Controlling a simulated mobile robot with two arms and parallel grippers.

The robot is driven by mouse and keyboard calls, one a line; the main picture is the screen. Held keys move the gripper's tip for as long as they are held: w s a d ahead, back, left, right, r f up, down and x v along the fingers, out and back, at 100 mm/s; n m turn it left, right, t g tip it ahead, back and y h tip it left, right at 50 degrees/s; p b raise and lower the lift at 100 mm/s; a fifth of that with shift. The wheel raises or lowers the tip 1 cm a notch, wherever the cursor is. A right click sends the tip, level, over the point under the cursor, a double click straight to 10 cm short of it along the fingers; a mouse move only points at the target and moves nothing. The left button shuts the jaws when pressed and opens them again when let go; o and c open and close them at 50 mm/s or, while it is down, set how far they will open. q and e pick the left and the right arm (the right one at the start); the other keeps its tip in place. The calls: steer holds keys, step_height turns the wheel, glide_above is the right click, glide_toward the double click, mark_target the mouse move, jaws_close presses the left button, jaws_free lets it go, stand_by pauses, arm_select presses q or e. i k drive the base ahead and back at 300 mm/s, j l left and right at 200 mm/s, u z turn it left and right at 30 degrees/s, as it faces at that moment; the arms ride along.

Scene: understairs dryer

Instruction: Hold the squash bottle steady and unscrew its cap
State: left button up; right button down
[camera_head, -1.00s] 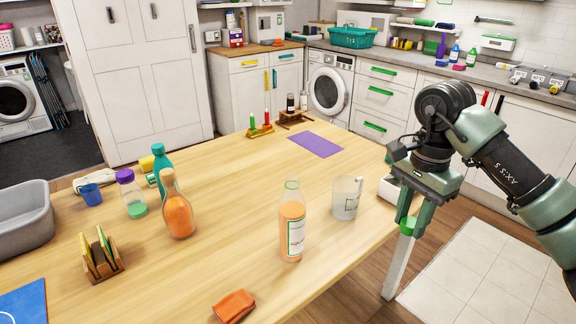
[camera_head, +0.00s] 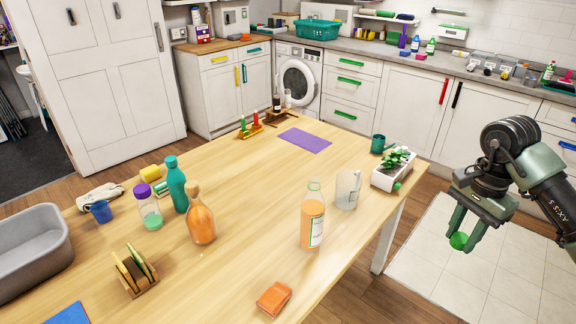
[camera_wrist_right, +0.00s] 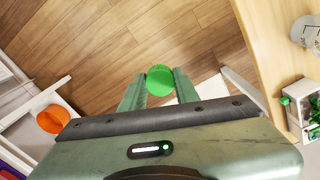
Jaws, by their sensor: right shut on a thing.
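The squash bottle (camera_head: 312,226), clear with orange liquid and a white label, stands upright near the table's right edge. Its neck is bare at the top. My right gripper (camera_head: 461,238) is off to the right of the table, over the floor, well away from the bottle. It is shut on a round green cap (camera_head: 459,241). In the right wrist view, the cap (camera_wrist_right: 160,79) sits between the two fingertips. The bottle does not show in that view. My left gripper is not in view.
A clear mug (camera_head: 347,190) and a white planter (camera_head: 392,178) stand right of the bottle. An orange cloth (camera_head: 274,298) lies near the front edge. Other bottles (camera_head: 201,220), a toast rack (camera_head: 134,274) and a grey tub (camera_head: 30,252) stand left. The table's middle is clear.

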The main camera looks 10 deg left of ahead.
mark_target(312, 204)
steer(key=k+j+u, duration=0.15)
steer(key=k+u, duration=0.35)
steer(key=k, duration=0.15)
steer(key=i+l+u, duration=0.1)
steer(key=u, duration=0.35)
steer(key=i+l+u, duration=0.1)
steer(key=u, duration=0.35)
steer(key=l+u, duration=0.25)
steer(key=u, duration=0.2)
steer(key=l+u, duration=0.2)
steer(key=u, duration=0.2)
steer(key=l, duration=1.85)
steer(key=i+l, duration=0.15)
steer(key=l, duration=1.7)
